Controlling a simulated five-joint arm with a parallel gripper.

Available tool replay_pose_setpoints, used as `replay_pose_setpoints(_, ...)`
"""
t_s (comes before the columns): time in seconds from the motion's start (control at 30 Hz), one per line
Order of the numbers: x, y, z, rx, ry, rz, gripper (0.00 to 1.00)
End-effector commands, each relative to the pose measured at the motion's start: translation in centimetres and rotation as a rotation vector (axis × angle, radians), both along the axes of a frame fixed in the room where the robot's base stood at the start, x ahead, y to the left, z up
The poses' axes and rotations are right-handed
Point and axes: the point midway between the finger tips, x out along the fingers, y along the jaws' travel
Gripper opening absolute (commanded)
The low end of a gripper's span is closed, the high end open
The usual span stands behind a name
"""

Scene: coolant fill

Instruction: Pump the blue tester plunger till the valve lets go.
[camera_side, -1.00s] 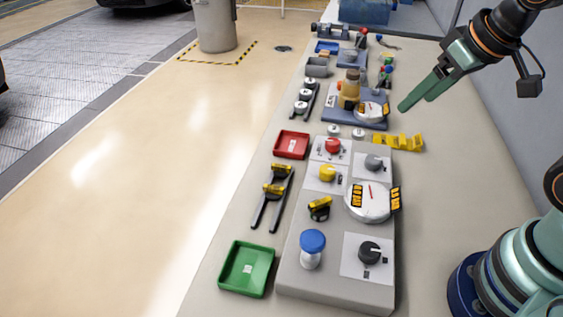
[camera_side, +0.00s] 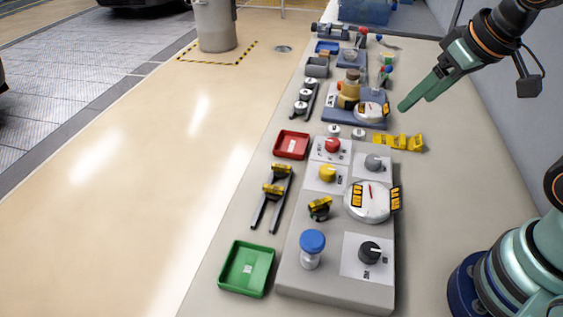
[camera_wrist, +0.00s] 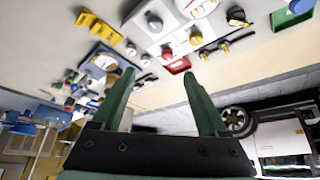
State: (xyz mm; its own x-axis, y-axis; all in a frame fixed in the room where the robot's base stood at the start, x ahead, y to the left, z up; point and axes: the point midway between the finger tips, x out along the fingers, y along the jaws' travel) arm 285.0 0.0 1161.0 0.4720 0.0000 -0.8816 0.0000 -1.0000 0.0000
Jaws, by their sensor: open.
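The blue plunger (camera_side: 312,243) has a round blue cap on a pale stem and stands upright at the front left of a grey panel (camera_side: 333,287). A round white gauge (camera_side: 368,203) with yellow labels sits on the panel behind it to the right. A brass-coloured fitting (camera_side: 348,90) stands on a blue base farther back; I cannot tell whether it is the valve. My gripper (camera_side: 405,105) is in the air at the upper right, well away from the plunger. In the wrist view its fingers (camera_wrist: 159,74) are apart with nothing between them.
The panel also carries a red knob (camera_side: 332,146), a yellow knob (camera_side: 327,173) and a black knob (camera_side: 369,253). A green tray (camera_side: 246,269), a red tray (camera_side: 291,144) and a black rack (camera_side: 272,200) lie on its left. The bench right of the panel is clear.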

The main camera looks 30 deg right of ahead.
Motion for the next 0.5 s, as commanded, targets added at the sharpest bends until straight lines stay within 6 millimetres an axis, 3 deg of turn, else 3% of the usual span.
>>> replay_pose_setpoints(0.1,0.0,0.0,0.0,0.000,0.000,0.000,0.73)
replay_pose_setpoints(0.3,0.2,1.3,0.2,0.000,0.027,0.045,0.00)
replay_pose_setpoints(0.37,0.4,2.5,0.3,-0.002,0.051,0.086,0.00)
replay_pose_setpoints(0.5,0.7,6.8,0.8,-0.015,0.138,0.227,0.00)
